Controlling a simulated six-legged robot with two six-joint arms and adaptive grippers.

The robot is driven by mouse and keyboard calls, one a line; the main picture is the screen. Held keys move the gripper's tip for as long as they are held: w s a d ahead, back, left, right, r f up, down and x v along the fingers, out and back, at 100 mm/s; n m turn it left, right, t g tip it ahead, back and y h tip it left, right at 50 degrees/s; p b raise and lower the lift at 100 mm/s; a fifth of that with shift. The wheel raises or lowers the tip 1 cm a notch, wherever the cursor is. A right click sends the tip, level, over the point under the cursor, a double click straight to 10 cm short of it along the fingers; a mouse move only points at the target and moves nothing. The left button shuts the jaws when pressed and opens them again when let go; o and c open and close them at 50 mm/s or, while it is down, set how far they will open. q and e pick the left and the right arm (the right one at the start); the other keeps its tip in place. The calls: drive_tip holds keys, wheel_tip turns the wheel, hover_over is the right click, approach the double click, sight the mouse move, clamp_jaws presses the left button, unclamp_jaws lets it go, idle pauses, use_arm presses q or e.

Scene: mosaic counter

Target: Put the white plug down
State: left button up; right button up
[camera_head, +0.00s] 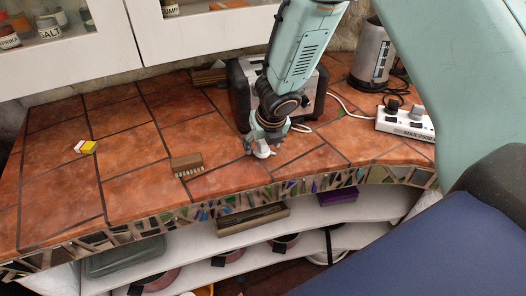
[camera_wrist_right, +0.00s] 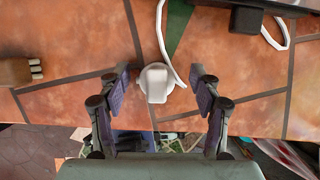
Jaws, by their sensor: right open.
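The white plug (camera_wrist_right: 156,83) sits on the terracotta-tiled counter (camera_head: 125,120) close to its front edge, its white cord running away toward the back. In the head view the plug (camera_head: 263,153) shows just under my right gripper (camera_head: 261,141). In the right wrist view my right gripper (camera_wrist_right: 163,82) is open, with one finger on each side of the plug and a gap on both sides. My left gripper is not in view.
A toaster (camera_head: 240,92) stands behind my right gripper. A white power strip (camera_head: 405,122) with dark plugs and a kettle (camera_head: 371,52) are at the right. Open shelves are below the counter.

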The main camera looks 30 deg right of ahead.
sight(262, 142)
drive_tip(key=shift+a, duration=0.25)
drive_tip(key=shift+c, duration=0.2)
drive_tip(key=shift+s+r, duration=0.15)
drive_tip(key=c, duration=0.3)
drive_tip(key=shift+d, duration=0.2)
drive_tip(key=c, duration=0.3)
drive_tip(key=shift+a, duration=0.2)
drive_tip(key=c, duration=0.5)
clamp_jaws()
drive_tip(key=shift+d, duration=0.1)
wheel_tip(262, 142, up, 10)
drive_tip(key=p, duration=0.9)
